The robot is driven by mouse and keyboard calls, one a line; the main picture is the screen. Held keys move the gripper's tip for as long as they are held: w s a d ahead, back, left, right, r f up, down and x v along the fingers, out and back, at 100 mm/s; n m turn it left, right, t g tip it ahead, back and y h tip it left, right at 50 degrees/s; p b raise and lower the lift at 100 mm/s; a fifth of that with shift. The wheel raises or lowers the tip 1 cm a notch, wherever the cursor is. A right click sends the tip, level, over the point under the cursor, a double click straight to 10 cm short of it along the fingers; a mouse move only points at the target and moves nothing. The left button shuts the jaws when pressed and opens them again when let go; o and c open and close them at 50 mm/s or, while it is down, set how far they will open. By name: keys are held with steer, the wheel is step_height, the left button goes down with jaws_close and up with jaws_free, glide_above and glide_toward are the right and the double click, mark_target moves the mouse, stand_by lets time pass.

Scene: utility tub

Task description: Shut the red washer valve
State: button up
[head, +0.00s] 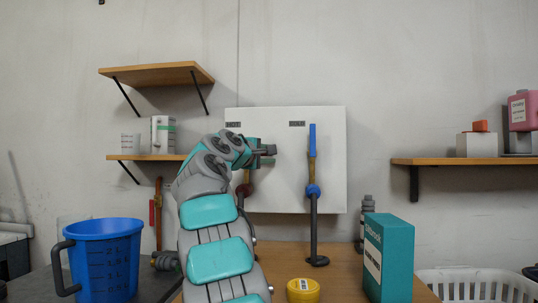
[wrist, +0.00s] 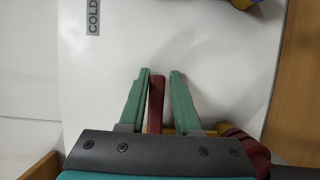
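The red washer valve shows in the head view as a dark red body (head: 244,190) under the HOT label, partly hidden by my arm. In the wrist view its red handle (wrist: 156,104) stands between the two green fingers of my gripper (wrist: 160,98). The fingers are apart, with a gap on the right of the handle and a narrow one on the left. In the head view my gripper (head: 266,156) is in front of the white panel (head: 330,190), pointing right.
A blue valve handle (head: 312,138) points up under the COLD label, right of my gripper. On the wooden surface stand a teal box (head: 397,260) and a yellow tin (head: 303,290). A blue jug (head: 105,260) is at left. Wooden shelves flank the panel.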

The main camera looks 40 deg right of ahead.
steer(key=shift+o, duration=1.4)
steer(key=shift+a, duration=0.1)
steer(key=b+v, duration=0.1)
steer(key=v, duration=0.6)
steer(key=shift+a, duration=0.35)
steer(key=shift+s, duration=0.15)
